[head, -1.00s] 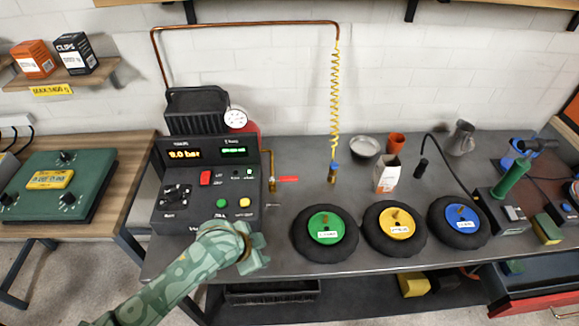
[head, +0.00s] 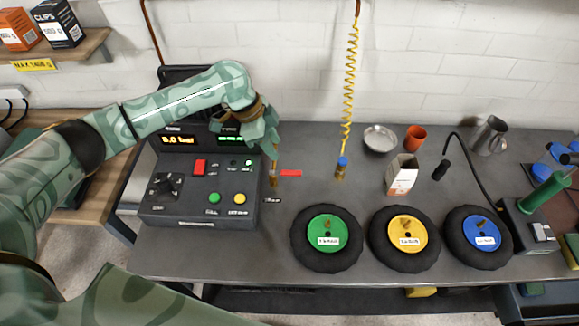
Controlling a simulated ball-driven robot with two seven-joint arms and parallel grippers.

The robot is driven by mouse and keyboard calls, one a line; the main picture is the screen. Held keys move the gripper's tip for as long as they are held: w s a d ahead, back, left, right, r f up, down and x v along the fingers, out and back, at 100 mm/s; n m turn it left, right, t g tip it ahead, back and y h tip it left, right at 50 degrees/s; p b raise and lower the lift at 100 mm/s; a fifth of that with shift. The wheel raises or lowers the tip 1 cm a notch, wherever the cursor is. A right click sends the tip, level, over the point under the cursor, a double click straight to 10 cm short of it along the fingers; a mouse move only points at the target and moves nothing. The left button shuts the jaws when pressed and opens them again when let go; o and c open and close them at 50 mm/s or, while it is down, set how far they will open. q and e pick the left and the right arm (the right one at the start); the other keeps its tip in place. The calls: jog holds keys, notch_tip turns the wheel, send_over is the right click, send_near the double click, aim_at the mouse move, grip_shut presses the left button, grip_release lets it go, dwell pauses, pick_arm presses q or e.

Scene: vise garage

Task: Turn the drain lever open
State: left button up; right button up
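The drain lever (head: 291,173) is a small red handle. It points right from a brass pipe fitting (head: 273,181) beside the control console. A small dark label (head: 272,200) lies in front of the fitting. My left gripper (head: 272,146) is above and slightly left of the lever, its fingertips close to the top of the brass fitting. It overlaps the fitting's upper part, so I cannot tell whether they touch. I cannot see a gap between the fingers. My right gripper is out of view.
The console (head: 205,180) with buttons and displays stands left of the fitting. A yellow coiled hose (head: 350,85) hangs to the right. Three wheels (head: 325,262) lie along the bench front. The bench between lever and hose is clear.

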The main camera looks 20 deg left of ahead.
aim_at(292, 172)
pick_arm(q)
jog(key=b+x, duration=0.3)
jog(key=x, duration=0.7)
jog(key=shift+d+f, duration=0.1)
jog(key=shift+f, duration=0.05)
grip_shut()
